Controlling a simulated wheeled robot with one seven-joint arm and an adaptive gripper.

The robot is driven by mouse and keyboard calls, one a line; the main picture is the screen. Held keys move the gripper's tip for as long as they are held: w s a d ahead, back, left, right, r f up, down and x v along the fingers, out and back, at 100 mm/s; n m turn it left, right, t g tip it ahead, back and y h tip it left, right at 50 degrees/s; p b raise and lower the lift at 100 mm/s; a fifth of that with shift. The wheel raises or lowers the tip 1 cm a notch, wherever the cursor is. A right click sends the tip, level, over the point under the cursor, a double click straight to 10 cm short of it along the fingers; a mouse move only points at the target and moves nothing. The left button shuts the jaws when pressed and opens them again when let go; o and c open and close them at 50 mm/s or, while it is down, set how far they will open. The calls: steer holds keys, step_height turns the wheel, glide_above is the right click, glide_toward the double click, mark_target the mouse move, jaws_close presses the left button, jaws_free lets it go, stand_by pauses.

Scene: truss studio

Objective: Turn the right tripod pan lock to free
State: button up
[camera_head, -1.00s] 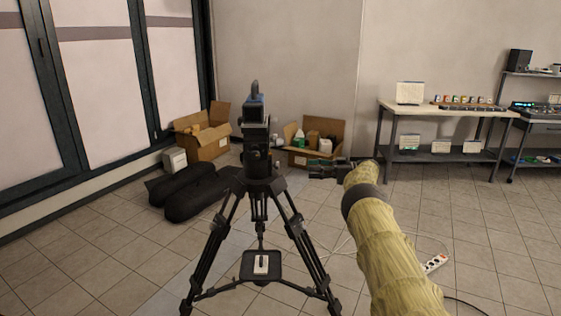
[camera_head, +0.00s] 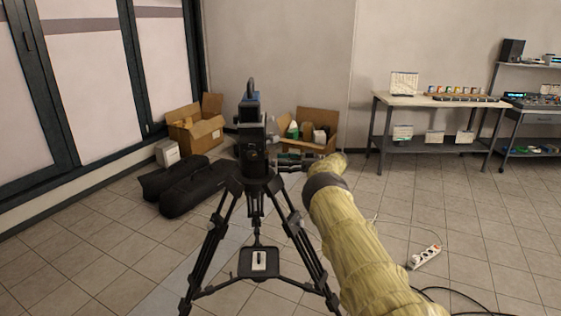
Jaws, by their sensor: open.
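A black tripod (camera_head: 205,253) stands on the tiled floor left of centre, with a camera (camera_head: 251,112) mounted upright on its head (camera_head: 254,164). The pan lock cannot be made out against the dark head. My arm, in a yellowish sleeve, reaches in from the lower right. My gripper (camera_head: 279,161) points left, just to the right of the tripod head. It is open. Its fingertips are small and dark here, and I cannot tell whether they touch the head.
Two open cardboard boxes (camera_head: 196,132) stand by the back wall, and black bags (camera_head: 192,188) lie left of the tripod. A power strip (camera_head: 425,257) and cables lie on the floor at the right. A table (camera_head: 437,99) stands at the back right. Floor between is clear.

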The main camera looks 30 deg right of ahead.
steer(key=shift+w+a, duration=0.35)
steer(key=shift+a, duration=0.15)
steer(key=c, duration=1)
steer(key=shift+n+b, duration=0.3)
steer(key=n+b, duration=1.7)
steer(key=shift+s+a+f, duration=0.1)
steer(key=shift+f, duration=0.15)
steer(key=shift+n, duration=0.3)
